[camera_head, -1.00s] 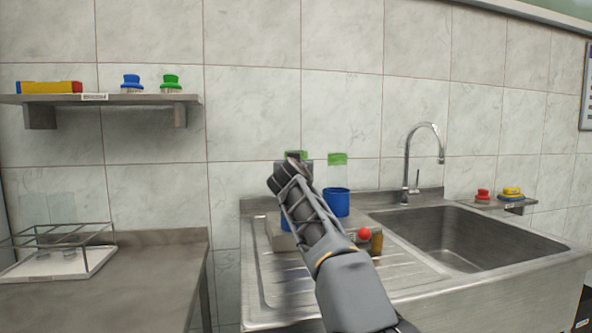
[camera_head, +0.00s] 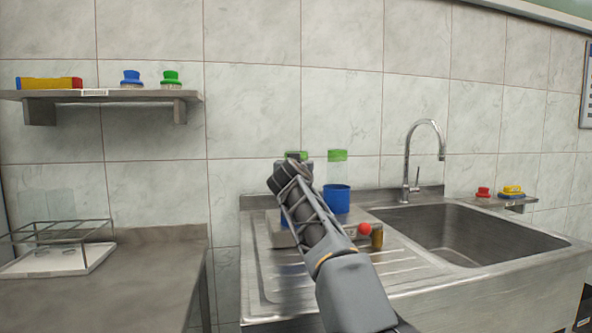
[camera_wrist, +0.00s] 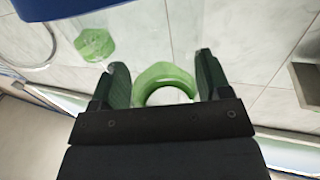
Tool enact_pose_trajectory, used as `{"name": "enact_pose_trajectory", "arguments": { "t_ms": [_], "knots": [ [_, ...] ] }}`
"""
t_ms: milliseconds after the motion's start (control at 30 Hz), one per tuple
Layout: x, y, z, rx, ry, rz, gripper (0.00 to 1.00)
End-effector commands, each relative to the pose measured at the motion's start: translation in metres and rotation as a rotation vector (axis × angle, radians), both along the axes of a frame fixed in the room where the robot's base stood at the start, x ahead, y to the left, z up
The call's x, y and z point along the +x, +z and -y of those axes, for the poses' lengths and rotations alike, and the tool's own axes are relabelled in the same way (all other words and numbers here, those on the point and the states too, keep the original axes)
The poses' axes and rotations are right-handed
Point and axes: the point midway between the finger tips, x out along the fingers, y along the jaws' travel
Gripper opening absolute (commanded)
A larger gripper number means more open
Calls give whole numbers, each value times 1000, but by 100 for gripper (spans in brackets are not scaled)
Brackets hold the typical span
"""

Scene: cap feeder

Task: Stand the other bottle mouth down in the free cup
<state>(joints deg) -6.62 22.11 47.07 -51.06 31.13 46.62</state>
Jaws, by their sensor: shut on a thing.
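One clear bottle with a green end (camera_head: 337,156) stands upright, green end up, in a blue cup (camera_head: 337,199) on the sink's draining side. The other bottle's green end (camera_head: 296,155) shows just above my gripper (camera_head: 291,168), left of that cup. My gripper is shut on this bottle; in the wrist view the green end (camera_wrist: 165,74) lies between the fingers (camera_wrist: 163,84). The standing bottle's green end (camera_wrist: 94,45) also shows there at upper left. A second blue cup (camera_head: 285,222) is mostly hidden behind my arm. The held bottle's mouth is hidden.
A grey base (camera_head: 283,239) with a red knob (camera_head: 365,229) sits under the cups. The sink basin (camera_head: 460,235) and tap (camera_head: 407,165) are to the right. A wire rack (camera_head: 60,245) is on the left counter; a shelf (camera_head: 60,97) with brushes hangs above.

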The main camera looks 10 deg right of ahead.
Motion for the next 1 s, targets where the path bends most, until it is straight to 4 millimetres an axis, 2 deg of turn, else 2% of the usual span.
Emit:
{"name": "enact_pose_trajectory", "arguments": {
  "t_ms": [167, 200, 500, 800, 1000],
  "knots": [
    [0, 0, 0, 0, 0, 0, 48],
    [0, 0, 0, 0, 0, 0, 72],
    [0, 0, 0, 0, 0, 0, 100],
    [-4, -1, -1, 1, 1, 0, 100],
    [-32, -3, -10, 0, 3, 3, 100]
  ]
}}
